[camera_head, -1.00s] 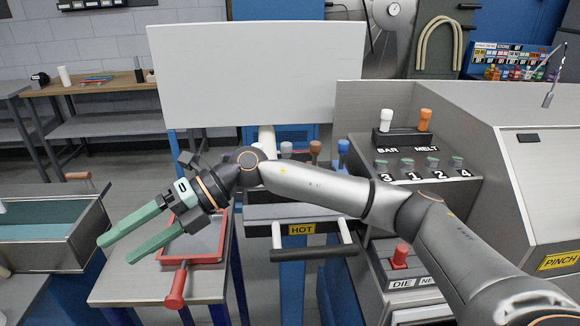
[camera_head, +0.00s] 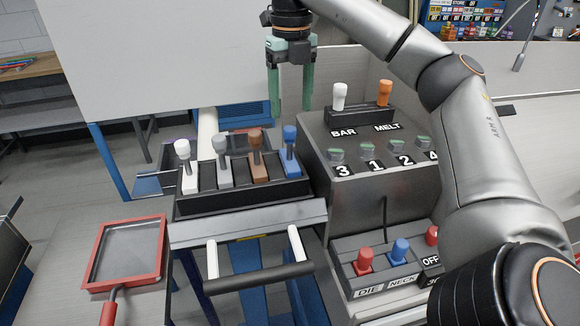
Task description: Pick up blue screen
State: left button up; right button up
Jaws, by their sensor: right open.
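The blue-handled screen (camera_head: 291,152) stands upright at the right end of a dark rack, and its lower part is hidden in the rack. White (camera_head: 187,170), grey (camera_head: 222,165) and brown (camera_head: 258,158) handled ones stand in a row to its left. My right gripper (camera_head: 291,110) points down with its green fingers apart and nothing between them. In the picture it is just above the blue handle, apart from it. My left gripper is not in view.
A red-framed screen (camera_head: 160,252) with a red handle lies at the lower left. A control box (camera_head: 375,185) with BAR and MELT levers stands right of the rack. A pull bar (camera_head: 262,278) juts out in front. A large white panel (camera_head: 160,50) stands behind.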

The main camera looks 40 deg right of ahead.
aim_at(289, 143)
notch_tip(289, 143, down, 5)
jog(key=shift+r+b, duration=0.1)
jog(key=shift+b, duration=0.6)
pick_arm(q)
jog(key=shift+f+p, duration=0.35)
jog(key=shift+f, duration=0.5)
pick_arm(e)
jog(key=shift+a+f, duration=0.2)
jog(key=shift+f, duration=2.35)
grip_shut()
jog(key=shift+w+r, duration=0.1)
